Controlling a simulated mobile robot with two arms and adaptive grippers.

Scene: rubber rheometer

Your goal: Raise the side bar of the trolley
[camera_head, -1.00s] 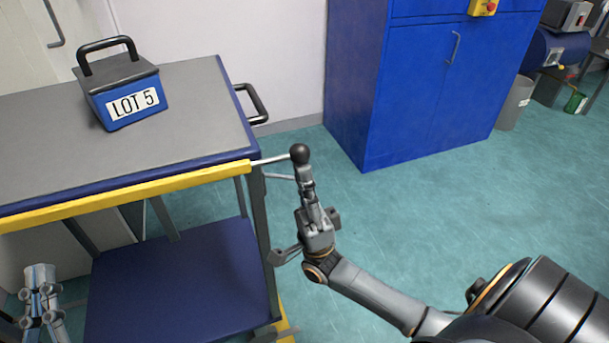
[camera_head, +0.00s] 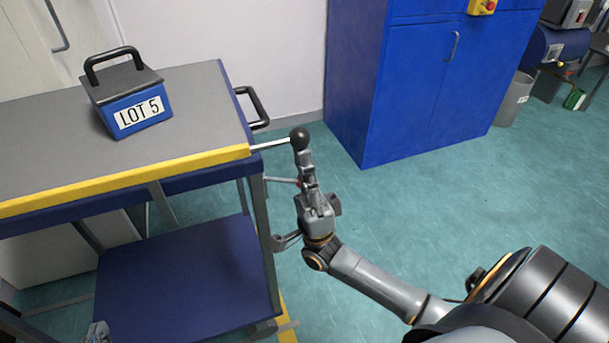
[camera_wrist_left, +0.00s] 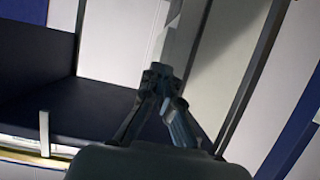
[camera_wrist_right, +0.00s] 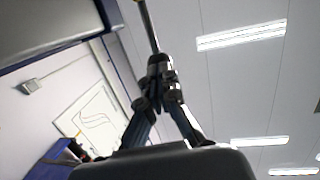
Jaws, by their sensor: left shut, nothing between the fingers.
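The trolley's yellow side bar (camera_head: 130,180) runs along the near edge of the grey trolley top (camera_head: 200,125), level with its blue edge. A metal rod (camera_head: 270,145) extends from the bar's right end to a black ball knob (camera_head: 299,138). My right gripper (camera_head: 304,157) points up directly under the knob, its fingertips at or touching it. Its fingers look shut together, and the knob sits above them. In the right wrist view the fingertips (camera_wrist_right: 160,68) meet near a thin rod. My left gripper (camera_head: 97,332) is low at the bottom left, shut and empty (camera_wrist_left: 160,75).
A blue LOT 5 box (camera_head: 130,100) with a black handle stands on the trolley top. The trolley has a lower blue shelf (camera_head: 190,275) and a black end handle (camera_head: 255,105). A blue cabinet (camera_head: 410,90) stands behind; green floor (camera_head: 430,200) is clear at right.

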